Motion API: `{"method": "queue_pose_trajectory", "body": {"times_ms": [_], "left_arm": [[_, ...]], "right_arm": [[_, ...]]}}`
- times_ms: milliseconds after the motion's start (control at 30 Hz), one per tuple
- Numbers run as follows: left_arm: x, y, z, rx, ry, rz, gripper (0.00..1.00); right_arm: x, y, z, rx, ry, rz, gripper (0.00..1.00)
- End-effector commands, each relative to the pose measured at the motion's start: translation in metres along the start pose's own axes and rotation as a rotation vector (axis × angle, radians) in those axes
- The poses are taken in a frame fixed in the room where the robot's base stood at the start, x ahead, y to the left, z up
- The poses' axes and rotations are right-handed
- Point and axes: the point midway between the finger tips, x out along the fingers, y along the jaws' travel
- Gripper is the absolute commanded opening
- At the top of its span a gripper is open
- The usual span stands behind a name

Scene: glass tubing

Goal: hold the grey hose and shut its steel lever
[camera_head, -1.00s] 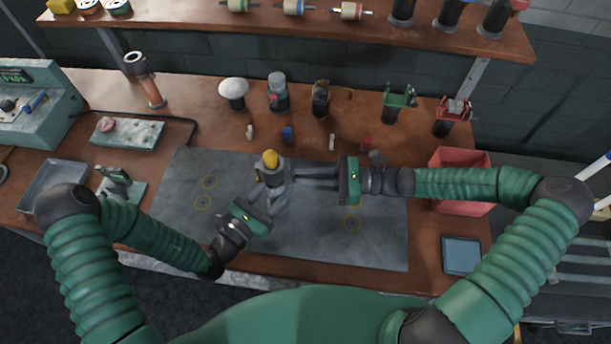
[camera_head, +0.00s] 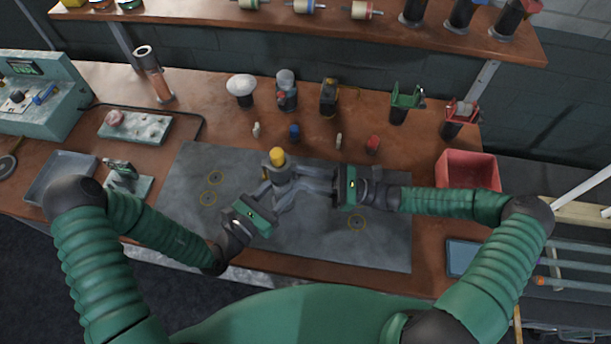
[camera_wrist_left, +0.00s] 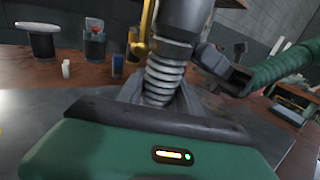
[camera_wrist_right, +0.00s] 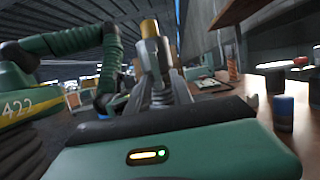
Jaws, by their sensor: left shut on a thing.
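The grey hose (camera_wrist_left: 165,80) is a ribbed, upright piece with a dark collar on top. A yellow cap (camera_head: 277,157) tops it in the head view. My left gripper (camera_head: 280,200) is shut on the hose from the front left, with a finger on either side. My right gripper (camera_head: 308,180) reaches in from the right at the hose; its fingers look apart, with the hose between or just beyond them in the right wrist view. A yellow-brass piece (camera_wrist_left: 143,35) stands beside the collar. I cannot make out the steel lever clearly.
A grey mat (camera_head: 375,240) lies under the work. Small bottles and posts stand along the back. A red bin (camera_head: 468,170) is at right, a grey tray (camera_head: 62,172) at left. The mat's front right is clear.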

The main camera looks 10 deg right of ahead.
Motion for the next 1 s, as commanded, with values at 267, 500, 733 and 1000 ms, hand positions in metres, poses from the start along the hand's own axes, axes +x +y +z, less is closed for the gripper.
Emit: {"method": "queue_pose_trajectory", "body": {"times_ms": [267, 500, 733, 1000], "left_arm": [[0.000, 0.000, 0.000, 0.000, 0.001, 0.000, 0.00], [0.000, 0.001, 0.000, 0.001, 0.001, 0.001, 0.00], [0.000, 0.001, 0.000, 0.001, 0.001, 0.002, 0.00], [0.001, 0.001, 0.000, 0.001, 0.000, 0.002, 0.00]], "right_arm": [[0.001, 0.001, 0.000, 0.001, 0.000, 0.003, 0.35], [0.008, 0.001, 0.024, -0.002, 0.001, 0.005, 0.35], [0.024, 0.001, 0.074, -0.002, 0.002, 0.005, 0.35], [0.031, 0.000, 0.094, 0.002, 0.000, 0.002, 0.35]]}}
